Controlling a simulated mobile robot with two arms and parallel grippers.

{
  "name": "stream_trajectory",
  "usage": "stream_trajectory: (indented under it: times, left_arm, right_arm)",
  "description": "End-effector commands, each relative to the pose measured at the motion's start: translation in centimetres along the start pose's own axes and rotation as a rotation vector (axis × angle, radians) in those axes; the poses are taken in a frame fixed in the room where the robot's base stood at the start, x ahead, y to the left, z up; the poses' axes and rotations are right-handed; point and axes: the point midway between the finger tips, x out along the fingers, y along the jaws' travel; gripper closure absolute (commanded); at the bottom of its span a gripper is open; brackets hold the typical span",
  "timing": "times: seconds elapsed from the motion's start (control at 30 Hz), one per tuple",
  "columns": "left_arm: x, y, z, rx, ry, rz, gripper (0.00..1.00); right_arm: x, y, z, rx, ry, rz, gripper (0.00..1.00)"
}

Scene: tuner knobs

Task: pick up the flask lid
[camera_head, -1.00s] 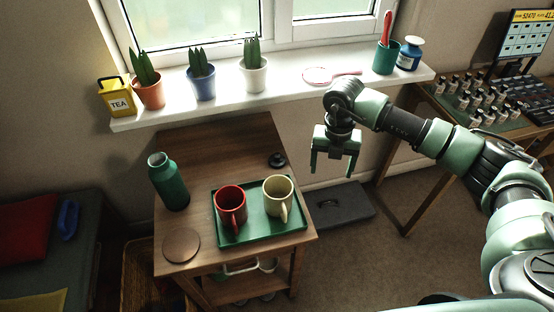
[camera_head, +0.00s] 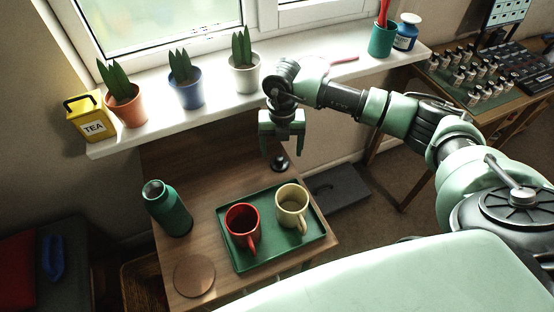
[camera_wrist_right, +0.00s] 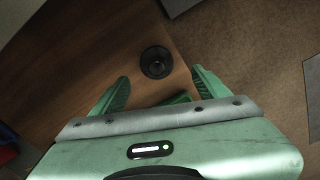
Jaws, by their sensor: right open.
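The flask lid (camera_head: 280,163) is a small black round piece on the wooden table near its back right edge. It also shows in the right wrist view (camera_wrist_right: 156,62), lying just beyond the fingertips and between their lines. My right gripper (camera_head: 284,149) is open and empty, pointing down above the lid and apart from it. The green flask (camera_head: 169,211) stands uncapped on the left side of the table. My left gripper is not in view.
A green tray (camera_head: 262,262) with a red mug (camera_head: 242,226) and a cream mug (camera_head: 291,208) lies in front of the lid. A brown coaster (camera_head: 194,276) is at the front left. The windowsill (camera_head: 215,105) with potted plants runs behind the table.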

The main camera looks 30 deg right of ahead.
Motion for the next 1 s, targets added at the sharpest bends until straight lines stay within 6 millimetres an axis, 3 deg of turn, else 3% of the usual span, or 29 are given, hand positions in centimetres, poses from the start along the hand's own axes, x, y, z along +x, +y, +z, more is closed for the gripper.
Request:
stream_trajectory:
  times: [0.3,0.63,0.67,0.9,1.0]
  left_arm:
    - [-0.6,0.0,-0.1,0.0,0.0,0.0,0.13]
    - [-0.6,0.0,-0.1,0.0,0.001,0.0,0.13]
    - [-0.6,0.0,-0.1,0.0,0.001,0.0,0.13]
    - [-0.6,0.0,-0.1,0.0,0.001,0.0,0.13]
    - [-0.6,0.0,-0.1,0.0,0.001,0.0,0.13]
  right_arm:
    - [4.4,0.4,0.4,-0.001,0.001,0.0,0.25]
    - [5.2,0.4,0.5,-0.002,-0.001,0.001,0.25]
    - [5.2,0.4,0.5,-0.002,-0.001,0.001,0.3]
    - [5.2,0.4,0.5,-0.001,-0.001,0.001,0.96]
    - [5.2,0.4,0.5,-0.001,-0.001,0.001,0.96]
